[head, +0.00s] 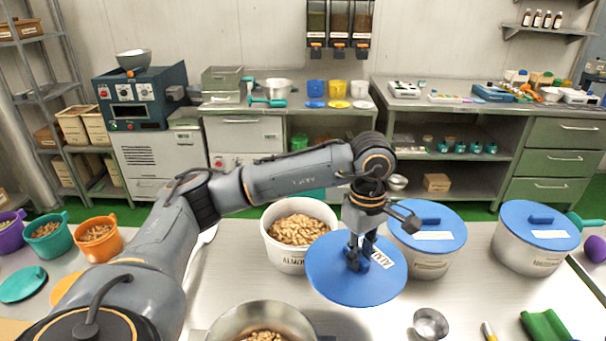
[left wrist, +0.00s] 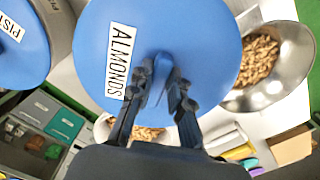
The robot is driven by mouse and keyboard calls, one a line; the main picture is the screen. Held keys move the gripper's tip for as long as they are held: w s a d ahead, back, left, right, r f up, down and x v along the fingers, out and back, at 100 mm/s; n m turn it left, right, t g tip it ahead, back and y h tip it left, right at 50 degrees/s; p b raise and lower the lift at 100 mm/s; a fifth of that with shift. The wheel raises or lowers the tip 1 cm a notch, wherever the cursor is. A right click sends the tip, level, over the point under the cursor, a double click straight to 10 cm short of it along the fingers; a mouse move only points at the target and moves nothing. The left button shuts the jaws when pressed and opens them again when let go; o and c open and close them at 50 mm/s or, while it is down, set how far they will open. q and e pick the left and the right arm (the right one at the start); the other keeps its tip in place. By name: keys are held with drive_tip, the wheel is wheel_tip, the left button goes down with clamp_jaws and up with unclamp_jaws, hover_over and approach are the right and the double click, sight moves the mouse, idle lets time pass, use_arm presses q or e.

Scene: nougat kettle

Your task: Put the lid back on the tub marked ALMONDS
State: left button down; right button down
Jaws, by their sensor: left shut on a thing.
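My left gripper (head: 357,252) is shut on the knob of a blue round lid (head: 328,272) and holds it above the counter. In the left wrist view the lid (left wrist: 205,40) carries a white label reading ALMONDS, and my fingers (left wrist: 163,80) close on its raised handle. The open white tub (head: 285,253), full of tan nuts (head: 297,229), stands just behind and left of the lid. Its front label is small and hard to read. The lid's left edge overlaps the tub in the head view, but the lid is not seated on it. My right gripper is not in view.
Two tubs with blue lids stand to the right, one close by (head: 430,265) and one farther (head: 535,258). A steel bowl of nuts (head: 225,325) is in front, with a small metal cup (head: 431,322). Coloured cups, including an orange one (head: 100,240), stand at the left.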

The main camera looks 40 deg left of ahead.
use_arm(q)
drive_tip(key=w+a+n, duration=0.1)
drive_tip(key=n, duration=0.1)
drive_tip(key=w+a+r+n+p, duration=0.1)
drive_tip(key=a+n, duration=0.1)
drive_tip(key=n, duration=0.1)
drive_tip(key=w+a+n+p, duration=0.1)
drive_tip(key=a+n, duration=0.1)
drive_tip(key=n, duration=0.1)
drive_tip(key=shift+w+a+r, duration=0.1)
drive_tip(key=shift+w+r, duration=0.05)
drive_tip(key=shift+r, duration=0.1)
drive_tip(key=w+a+r+n+p, duration=0.1)
drive_tip(key=w+a+n+p, duration=0.15)
drive_tip(key=a+n, duration=0.85)
drive_tip(key=w+a+r+n+p, duration=0.1)
drive_tip(key=a+n+p, duration=0.2)
drive_tip(key=a+n, duration=0.75)
wheel_tip(320, 180, down, 7)
drive_tip(key=d+n+b, duration=0.3)
drive_tip(key=n+b, duration=0.1)
drive_tip(key=b, duration=0.1)
drive_tip(key=shift+w, duration=0.2)
drive_tip(key=shift+r+p, duration=0.1)
drive_tip(key=shift+p, duration=0.3)
drive_tip(key=shift+f, duration=0.45)
idle(0.5)
